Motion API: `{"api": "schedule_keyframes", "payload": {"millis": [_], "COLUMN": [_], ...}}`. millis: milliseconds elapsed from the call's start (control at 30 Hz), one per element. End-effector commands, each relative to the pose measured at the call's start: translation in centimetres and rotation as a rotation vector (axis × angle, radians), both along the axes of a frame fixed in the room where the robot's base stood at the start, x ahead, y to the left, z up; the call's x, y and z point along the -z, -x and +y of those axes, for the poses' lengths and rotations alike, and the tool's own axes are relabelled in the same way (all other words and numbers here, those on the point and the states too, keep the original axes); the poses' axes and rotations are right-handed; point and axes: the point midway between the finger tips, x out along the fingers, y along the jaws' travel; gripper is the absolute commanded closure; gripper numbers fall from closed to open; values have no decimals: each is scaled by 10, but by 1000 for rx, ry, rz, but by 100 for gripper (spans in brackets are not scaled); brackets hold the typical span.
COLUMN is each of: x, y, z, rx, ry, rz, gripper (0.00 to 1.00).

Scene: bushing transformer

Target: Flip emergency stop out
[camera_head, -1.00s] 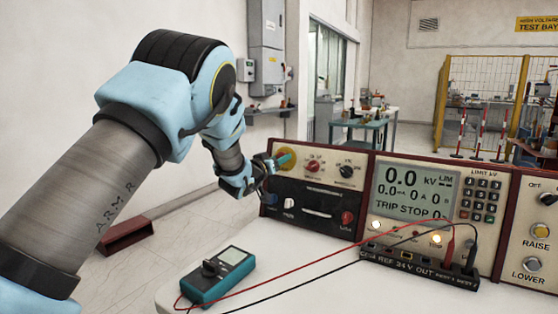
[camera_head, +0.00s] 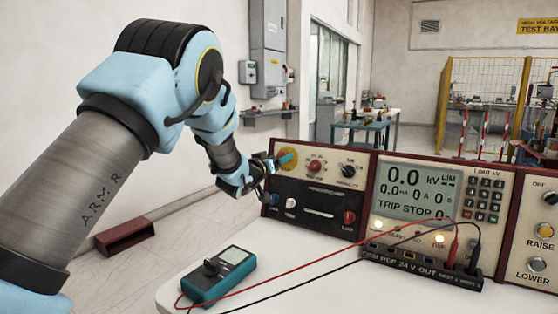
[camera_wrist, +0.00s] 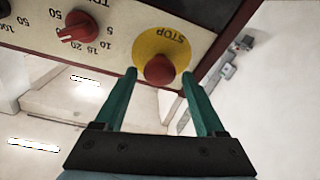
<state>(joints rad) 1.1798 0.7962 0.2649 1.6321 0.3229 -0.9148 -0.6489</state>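The emergency stop is a red mushroom button (camera_wrist: 160,69) on a yellow disc (camera_wrist: 178,43) marked STOP, at the corner of a cream panel in the wrist view. My gripper (camera_wrist: 159,76) is open, with its two green fingers on either side of the red button. I cannot tell whether the fingers touch it. In the head view my gripper (camera_head: 278,163) is at the upper left of the test console (camera_head: 310,212). There it hides the red button, and part of the yellow disc (camera_head: 289,155) shows behind it.
A red selector knob (camera_wrist: 76,27) is beside the stop on the panel. A teal multimeter (camera_head: 219,274) lies on the white table (camera_head: 300,262) in front of the console. Red and black leads cross the table to a terminal block (camera_head: 420,265).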

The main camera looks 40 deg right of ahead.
Motion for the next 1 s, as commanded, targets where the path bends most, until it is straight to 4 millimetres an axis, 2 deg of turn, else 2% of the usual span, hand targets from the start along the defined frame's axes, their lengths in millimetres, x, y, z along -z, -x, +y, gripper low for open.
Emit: {"api": "schedule_keyframes", "payload": {"millis": [300,433,567,800,1000], "x": [0,1,1,1,1], "y": [0,3,9,24,32], "z": [0,8,28,73,97], "rx": [0,-1,-1,-2,0], "ry": [0,-1,0,1,0], "rz": [1,2,1,2,0], "gripper": [19,19,19,19,19]}}
